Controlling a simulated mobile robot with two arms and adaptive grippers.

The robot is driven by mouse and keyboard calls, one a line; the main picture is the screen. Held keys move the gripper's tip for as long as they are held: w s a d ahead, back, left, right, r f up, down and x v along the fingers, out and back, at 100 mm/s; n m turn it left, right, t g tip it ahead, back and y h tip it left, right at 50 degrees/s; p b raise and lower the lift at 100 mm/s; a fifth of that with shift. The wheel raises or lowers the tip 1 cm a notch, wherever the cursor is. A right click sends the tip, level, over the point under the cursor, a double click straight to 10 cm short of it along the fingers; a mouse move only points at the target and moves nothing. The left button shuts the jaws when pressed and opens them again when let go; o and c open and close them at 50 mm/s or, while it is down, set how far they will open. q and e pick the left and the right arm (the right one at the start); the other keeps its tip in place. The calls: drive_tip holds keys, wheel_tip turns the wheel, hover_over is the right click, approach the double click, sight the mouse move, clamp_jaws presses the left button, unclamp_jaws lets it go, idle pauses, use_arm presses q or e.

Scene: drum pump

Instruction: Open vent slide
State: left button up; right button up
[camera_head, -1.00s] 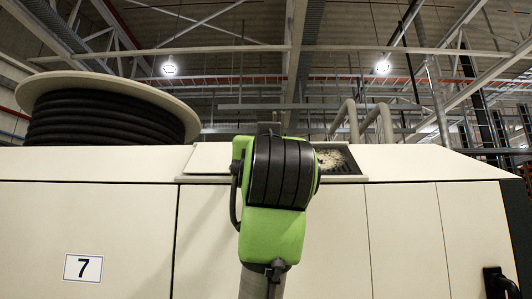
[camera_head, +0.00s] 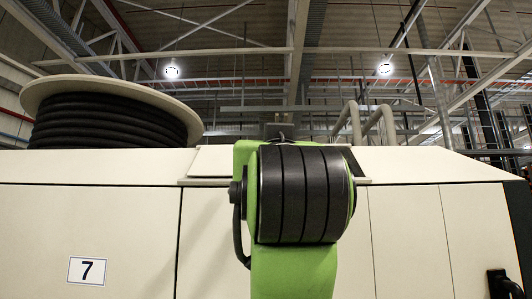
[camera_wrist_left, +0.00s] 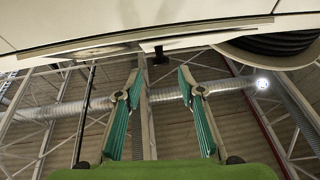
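The vent slide is a pale flat panel (camera_head: 210,161) on top of the cream machine, partly hidden behind my green and black arm. A small grey upright piece (camera_head: 280,130), possibly its handle, shows above the arm. In the left wrist view, which appears upside down, a small dark knob (camera_wrist_left: 160,56) sticks out from the machine edge beside a pale plate. My left gripper (camera_wrist_left: 160,86) is open and empty, with its teal-padded fingers apart and the knob beyond the gap between the tips. In the head view, the gripper is hidden by the arm. My right gripper is out of view.
The cream machine front (camera_head: 90,225) fills the lower head view. A reel of black hose (camera_head: 105,117) stands on top at left; pale bent pipes (camera_head: 368,122) rise behind at right. A black handle (camera_head: 502,284) is at the lower right.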

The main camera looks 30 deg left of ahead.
use_arm(q)
drive_tip(key=v, duration=0.5)
drive_tip(key=shift+w, duration=0.1)
idle(0.4)
